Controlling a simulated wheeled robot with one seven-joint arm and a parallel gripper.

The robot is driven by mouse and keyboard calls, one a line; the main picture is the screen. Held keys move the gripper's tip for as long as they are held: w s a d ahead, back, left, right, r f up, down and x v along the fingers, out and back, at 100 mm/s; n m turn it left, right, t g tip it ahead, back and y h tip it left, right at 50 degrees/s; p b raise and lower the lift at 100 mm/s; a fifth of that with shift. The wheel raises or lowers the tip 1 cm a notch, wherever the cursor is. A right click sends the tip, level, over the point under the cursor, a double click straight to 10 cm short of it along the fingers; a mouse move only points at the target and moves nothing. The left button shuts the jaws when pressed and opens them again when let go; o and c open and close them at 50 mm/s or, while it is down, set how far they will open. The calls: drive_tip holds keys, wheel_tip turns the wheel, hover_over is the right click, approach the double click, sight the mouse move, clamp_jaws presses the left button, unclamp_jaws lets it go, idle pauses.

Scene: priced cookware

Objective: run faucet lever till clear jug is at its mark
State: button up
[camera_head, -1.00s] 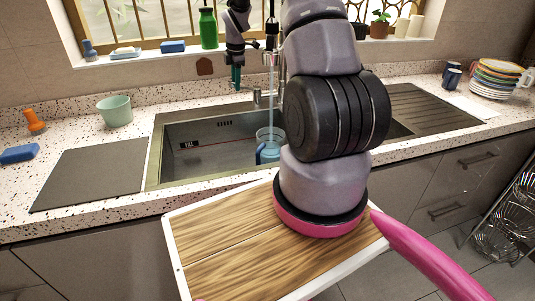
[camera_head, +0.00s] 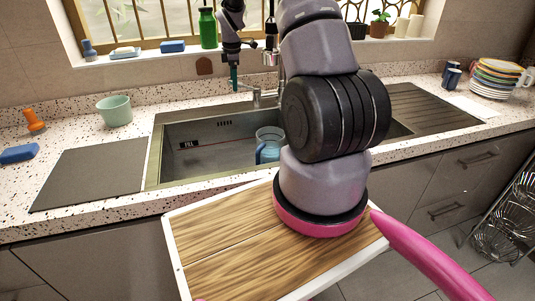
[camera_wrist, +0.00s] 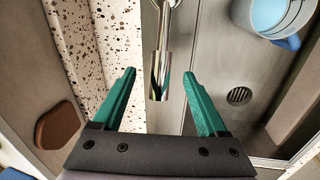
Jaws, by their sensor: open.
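The clear jug (camera_head: 268,148) with a blue handle stands in the sink, with bluish water inside; my arm hides part of its right side. It also shows at the upper right of the wrist view (camera_wrist: 283,14). A FILL label (camera_head: 187,145) with a thin red line is on the sink's back wall; I cannot tell exactly how the water compares with it. The chrome faucet lever (camera_wrist: 160,62) lies between the fingers of my open gripper (camera_wrist: 158,85), with gaps on both sides. In the head view my gripper (camera_head: 234,78) is beside the faucet (camera_head: 271,58). No stream shows.
A mint bowl (camera_head: 115,110), blue sponge (camera_head: 19,153) and orange-handled item (camera_head: 34,121) are on the left counter. A green bottle (camera_head: 208,28) stands on the sill. Stacked plates (camera_head: 494,78) are at the right. A drain (camera_wrist: 239,96) shows in the sink floor.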

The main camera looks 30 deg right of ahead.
wheel_tip(320, 180, up, 7)
drive_tip(key=s, duration=0.1)
drive_tip(key=shift+a, duration=0.2)
drive_tip(key=shift+s, duration=0.1)
idle(0.4)
wheel_tip(320, 180, up, 10)
drive_tip(key=s, duration=0.2)
drive_tip(key=shift+a+r, duration=0.25)
